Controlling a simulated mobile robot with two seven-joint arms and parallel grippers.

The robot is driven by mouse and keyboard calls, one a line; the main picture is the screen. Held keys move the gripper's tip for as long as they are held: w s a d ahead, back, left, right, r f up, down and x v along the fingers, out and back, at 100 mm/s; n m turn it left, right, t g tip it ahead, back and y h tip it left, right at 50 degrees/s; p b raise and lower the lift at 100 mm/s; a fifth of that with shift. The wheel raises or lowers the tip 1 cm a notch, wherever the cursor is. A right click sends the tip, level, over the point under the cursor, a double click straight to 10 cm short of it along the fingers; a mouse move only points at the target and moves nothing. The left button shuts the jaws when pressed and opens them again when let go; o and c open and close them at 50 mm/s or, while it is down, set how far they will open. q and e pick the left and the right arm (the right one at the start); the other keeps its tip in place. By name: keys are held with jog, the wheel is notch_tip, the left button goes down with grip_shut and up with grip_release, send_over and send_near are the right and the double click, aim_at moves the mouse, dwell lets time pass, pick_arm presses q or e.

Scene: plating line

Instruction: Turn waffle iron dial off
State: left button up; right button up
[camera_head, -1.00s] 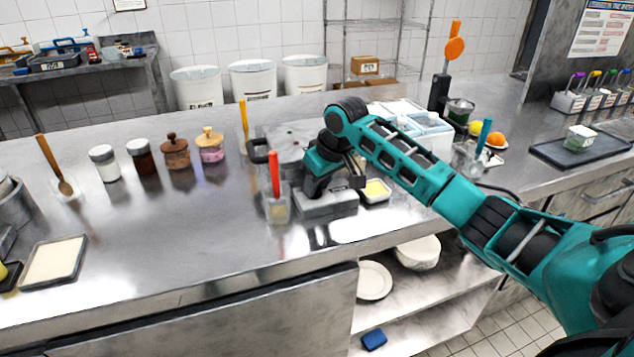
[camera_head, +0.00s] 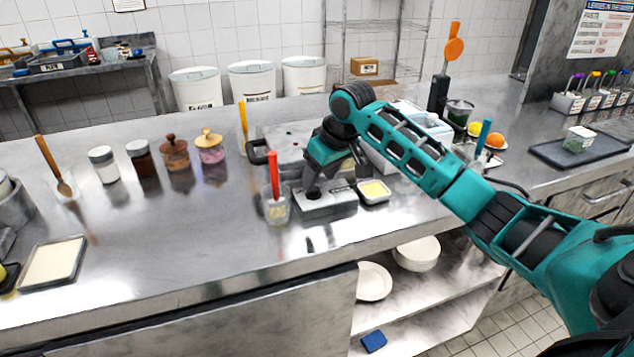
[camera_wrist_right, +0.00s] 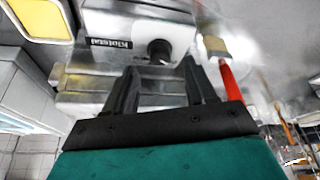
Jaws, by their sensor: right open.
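The waffle iron has a grey metal front box (camera_head: 338,206) on the counter, with a flat grey plate section (camera_head: 290,134) and black handle (camera_head: 257,151) behind it. In the right wrist view the box shows a dark label (camera_wrist_right: 109,43) and a black round dial (camera_wrist_right: 159,50). My right gripper (camera_head: 335,180) is over the box, fingers pointing down. In the wrist view its fingers (camera_wrist_right: 162,72) are open and empty, with the dial just beyond and between the tips. Whether they touch it, and the dial's setting, I cannot tell. My left gripper is out of view.
A clear cup with a red-handled tool (camera_head: 274,185) stands just left of the box. A small tray of yellow stuff (camera_head: 374,190) is close on its right. Several jars (camera_head: 174,153) line the counter further left. The front left counter is mostly clear.

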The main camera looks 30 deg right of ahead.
jog(key=v, duration=0.9)
jog(key=shift+r, duration=0.25)
jog(key=shift+s+f, duration=0.1)
jog(key=shift+s, duration=0.05)
